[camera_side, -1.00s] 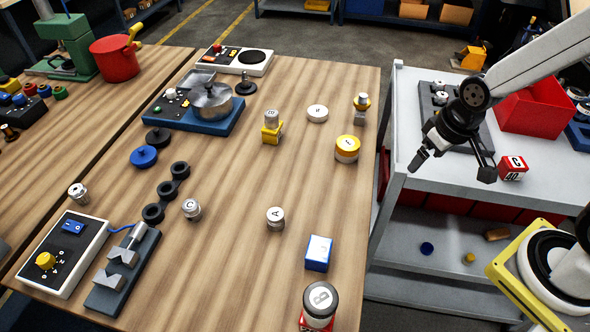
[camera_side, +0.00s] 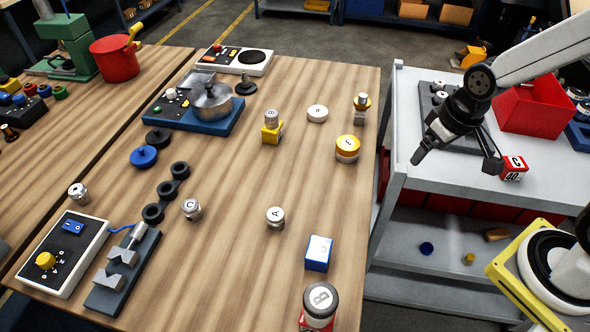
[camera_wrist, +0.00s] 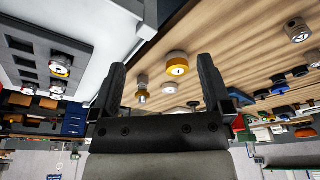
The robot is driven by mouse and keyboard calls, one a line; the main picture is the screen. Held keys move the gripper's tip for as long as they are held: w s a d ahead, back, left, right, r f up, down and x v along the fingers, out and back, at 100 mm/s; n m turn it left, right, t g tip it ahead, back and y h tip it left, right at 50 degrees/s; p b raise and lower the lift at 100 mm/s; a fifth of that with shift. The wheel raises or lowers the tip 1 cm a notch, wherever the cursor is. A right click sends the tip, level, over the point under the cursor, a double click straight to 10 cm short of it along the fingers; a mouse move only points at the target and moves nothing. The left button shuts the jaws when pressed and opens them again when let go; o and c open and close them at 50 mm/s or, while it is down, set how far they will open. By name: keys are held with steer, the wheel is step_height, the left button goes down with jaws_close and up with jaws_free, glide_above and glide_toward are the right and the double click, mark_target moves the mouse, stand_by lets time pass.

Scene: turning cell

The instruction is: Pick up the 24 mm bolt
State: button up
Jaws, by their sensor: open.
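No label reads as 24 mm, so I cannot tell which piece is the 24 mm bolt. In the side view a dark grey tray (camera_side: 468,137) with several small metal pieces (camera_side: 439,88) lies on the cart, partly behind my arm. In the wrist view that tray (camera_wrist: 38,72) has square recesses, and a piece with a metal, red and yellow look (camera_wrist: 61,68) sits in one. My gripper (camera_side: 455,160) is open and empty, above the cart's near-left edge. Its two dark fingers (camera_wrist: 162,75) stand apart in the wrist view with nothing gripped.
A red bin (camera_side: 535,104) and a red-and-white block marked 40 (camera_side: 513,168) are on the grey cart (camera_side: 440,172). The cart's front strip is clear.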

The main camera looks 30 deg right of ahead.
steer(key=w+d+r+m+t+y, duration=0.1)
steer(key=w+d+m+t+y, duration=0.1)
steer(key=w+d+m+y, duration=0.75)
steer(key=w+d+r+m+t+y, duration=0.15)
steer(key=w+d+m, duration=0.35)
steer(key=w+m, duration=0.95)
steer(key=y, duration=0.1)
glide_toward(362, 103)
step_height(362, 103, down, 3)
steer(key=w, duration=0.1)
steer(key=shift+w+a+r, duration=0.15)
steer(key=shift+w+a, duration=0.1)
steer(key=shift+a, duration=0.25)
steer(key=shift+a, duration=0.1)
steer(key=shift+x, duration=1.2)
steer(key=shift+w+a, duration=0.1)
steer(key=shift+w, duration=0.05)
steer(key=shift+x, duration=2.45)
